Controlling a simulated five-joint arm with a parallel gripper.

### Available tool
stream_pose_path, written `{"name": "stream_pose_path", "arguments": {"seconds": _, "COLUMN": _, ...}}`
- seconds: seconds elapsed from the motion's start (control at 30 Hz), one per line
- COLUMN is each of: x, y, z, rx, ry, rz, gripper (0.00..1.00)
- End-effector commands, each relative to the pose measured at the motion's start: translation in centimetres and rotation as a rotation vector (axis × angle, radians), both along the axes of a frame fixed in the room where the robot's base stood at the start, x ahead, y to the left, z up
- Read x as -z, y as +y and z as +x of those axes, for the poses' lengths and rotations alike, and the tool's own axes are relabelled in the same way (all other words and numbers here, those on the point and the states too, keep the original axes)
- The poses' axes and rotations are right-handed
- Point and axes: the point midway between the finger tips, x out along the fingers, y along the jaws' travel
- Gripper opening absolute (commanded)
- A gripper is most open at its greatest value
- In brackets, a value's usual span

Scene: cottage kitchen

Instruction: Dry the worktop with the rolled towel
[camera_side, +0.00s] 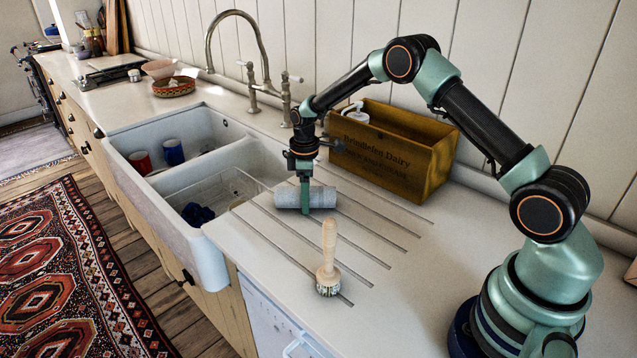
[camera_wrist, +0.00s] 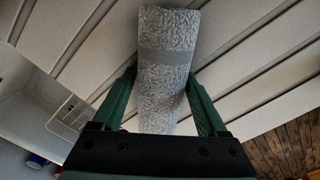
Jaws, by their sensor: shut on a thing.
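A grey rolled towel (camera_side: 288,197) lies across the grooved drainer of the white worktop (camera_side: 400,285), just right of the sink. My gripper (camera_side: 305,197) points down and is shut on the towel around its middle. In the wrist view the towel (camera_wrist: 167,60) runs lengthwise between the two green fingers of my gripper (camera_wrist: 163,95). The towel is at or very close to the worktop; I cannot tell if it touches. No wet patch can be made out on the worktop.
A wooden-handled brush (camera_side: 328,262) stands upright in front of the towel. A wooden crate (camera_side: 395,150) with a bottle stands behind, against the wall.

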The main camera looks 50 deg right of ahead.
Motion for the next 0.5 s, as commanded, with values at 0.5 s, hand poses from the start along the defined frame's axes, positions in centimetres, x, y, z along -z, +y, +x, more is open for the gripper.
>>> {"name": "stream_pose_path", "arguments": {"seconds": 0.5, "x": 0.0, "y": 0.1, "z": -5.5, "rx": -0.001, "ry": 0.004, "rz": 0.000, "gripper": 0.11}}
